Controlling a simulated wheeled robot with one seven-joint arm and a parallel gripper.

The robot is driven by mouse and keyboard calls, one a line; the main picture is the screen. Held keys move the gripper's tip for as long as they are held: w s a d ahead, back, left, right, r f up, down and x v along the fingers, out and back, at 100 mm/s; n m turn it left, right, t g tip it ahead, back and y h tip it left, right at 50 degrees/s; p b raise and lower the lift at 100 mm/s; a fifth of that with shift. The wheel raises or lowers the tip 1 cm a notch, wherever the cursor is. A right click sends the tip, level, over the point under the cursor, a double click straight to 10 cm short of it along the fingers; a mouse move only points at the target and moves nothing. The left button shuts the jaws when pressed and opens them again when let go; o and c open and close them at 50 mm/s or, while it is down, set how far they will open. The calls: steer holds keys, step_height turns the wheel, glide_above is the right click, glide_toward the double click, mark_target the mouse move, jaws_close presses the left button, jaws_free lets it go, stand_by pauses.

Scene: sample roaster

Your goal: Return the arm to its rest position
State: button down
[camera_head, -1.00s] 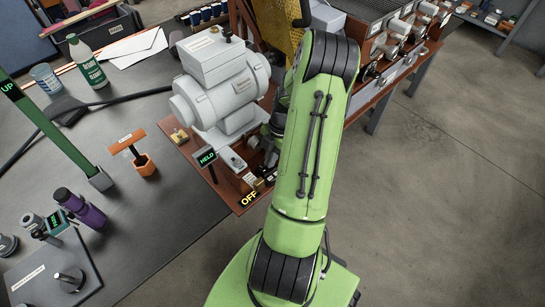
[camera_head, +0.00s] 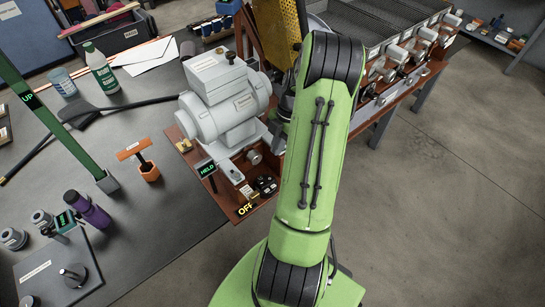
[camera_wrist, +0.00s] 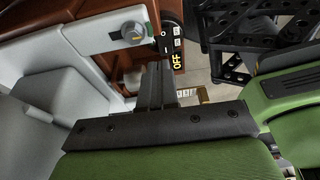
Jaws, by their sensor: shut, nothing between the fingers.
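My green arm rises from the front middle of the head view and bends at a black joint, with its far end mostly hidden behind the upper link. In the wrist view my gripper (camera_wrist: 157,70) is shut, with its dark fingers together and nothing between them. The fingers point toward the machine's red-brown base (camera_wrist: 90,15). A switch panel with a yellow OFF label (camera_wrist: 177,62) shows just beyond the fingertips; the OFF label (camera_head: 245,209) also shows in the head view. I cannot tell the gap between fingers and panel.
The grey roaster machine (camera_head: 222,100) stands left of my arm, with a HELD display (camera_head: 207,170) in front. A rack with several small drums (camera_head: 395,55) is behind right. Floor at right is clear.

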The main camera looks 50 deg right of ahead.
steer(key=shift+s+d+r, duration=0.25)
steer(key=shift+d+r, duration=0.25)
steer(key=shift+r, duration=0.05)
steer(key=shift+s+d+r, duration=0.2)
steer(key=shift+d+r, duration=0.3)
steer(key=shift+r, duration=0.2)
